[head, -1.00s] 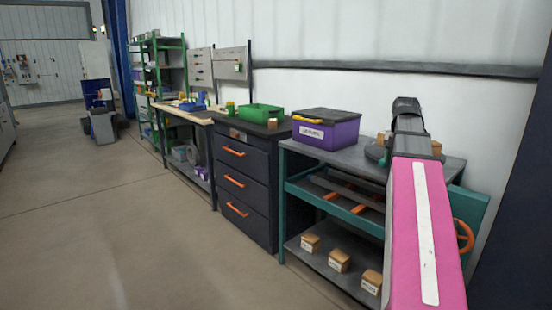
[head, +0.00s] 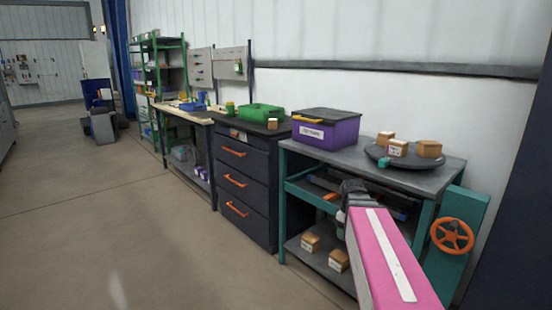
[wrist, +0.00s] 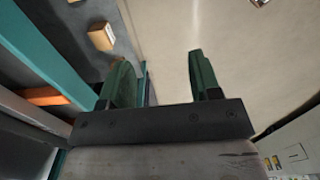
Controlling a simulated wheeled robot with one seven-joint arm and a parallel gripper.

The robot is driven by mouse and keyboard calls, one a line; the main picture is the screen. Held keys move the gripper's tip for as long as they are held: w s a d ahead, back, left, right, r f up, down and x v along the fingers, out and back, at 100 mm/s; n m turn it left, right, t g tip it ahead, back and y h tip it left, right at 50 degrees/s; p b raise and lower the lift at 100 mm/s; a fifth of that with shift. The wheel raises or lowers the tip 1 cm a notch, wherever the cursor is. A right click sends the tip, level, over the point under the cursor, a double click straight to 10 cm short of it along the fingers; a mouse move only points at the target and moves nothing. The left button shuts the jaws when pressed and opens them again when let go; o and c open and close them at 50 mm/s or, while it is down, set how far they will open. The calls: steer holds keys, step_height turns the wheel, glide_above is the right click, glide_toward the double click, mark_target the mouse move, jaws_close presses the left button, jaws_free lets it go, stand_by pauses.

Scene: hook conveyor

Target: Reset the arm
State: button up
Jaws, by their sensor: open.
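My pink arm (head: 388,258) reaches in from the lower right in the head view. Its dark wrist end is in front of the teal-framed cart (head: 283,195), at about the height of its middle level. In the wrist view my gripper (wrist: 156,75) shows two green fingers standing wide apart. It is open, with nothing between the fingers. Below it are the floor and the cart's edge, with one wooden block (wrist: 101,37) on the lower shelf. The fingertips are hidden in the head view.
A purple box (head: 332,130) and a dark round turntable (head: 404,163) with wooden blocks stand on the cart top. An orange handwheel (head: 452,236) is at its right. A dark drawer cabinet (head: 243,180) stands left of the cart. The floor (head: 120,220) at left is clear.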

steer(key=s+a+f+m, duration=0.3)
steer(key=a+f+m, duration=0.1)
steer(key=f, duration=0.2)
steer(key=s+a+f+m, duration=0.3)
steer(key=s+f+m, duration=0.1)
steer(key=f, duration=0.3)
steer(key=shift+a+m, duration=0.35)
steer(key=shift+m, duration=0.05)
